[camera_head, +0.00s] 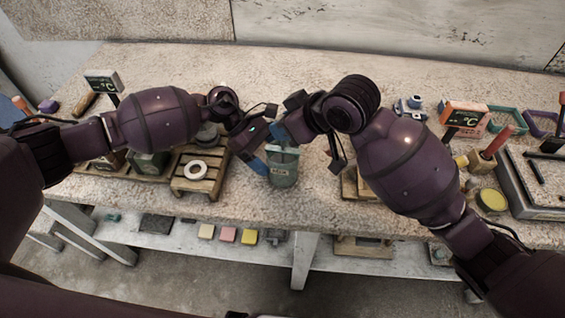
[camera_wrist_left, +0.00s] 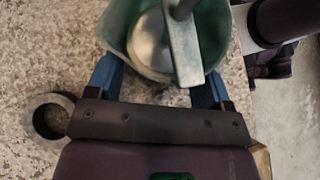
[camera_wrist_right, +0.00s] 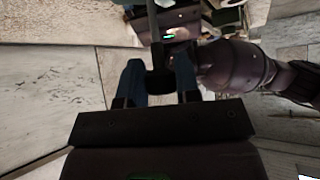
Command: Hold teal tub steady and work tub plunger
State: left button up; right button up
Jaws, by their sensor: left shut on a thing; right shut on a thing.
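The teal tub (camera_head: 284,176) stands upright on the table in the middle of the head view. My left gripper (camera_head: 260,164) comes from the left and is shut on the tub; in the left wrist view its blue fingers lie either side of the tub wall (camera_wrist_left: 116,34). The plunger's lower end is hidden.
An orange box (camera_head: 464,117), a yellow-topped jar (camera_head: 491,200) and trays crowd the right. A wall stands behind the table.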

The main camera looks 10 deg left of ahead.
aim_at(286, 151)
jog(key=shift+f, duration=2.1)
jog(key=o, duration=0.9)
jog(key=shift+o, duration=0.2)
jog(key=shift+c, duration=0.4)
jog(key=shift+r, duration=0.1)
jog(key=shift+r, duration=3.45)
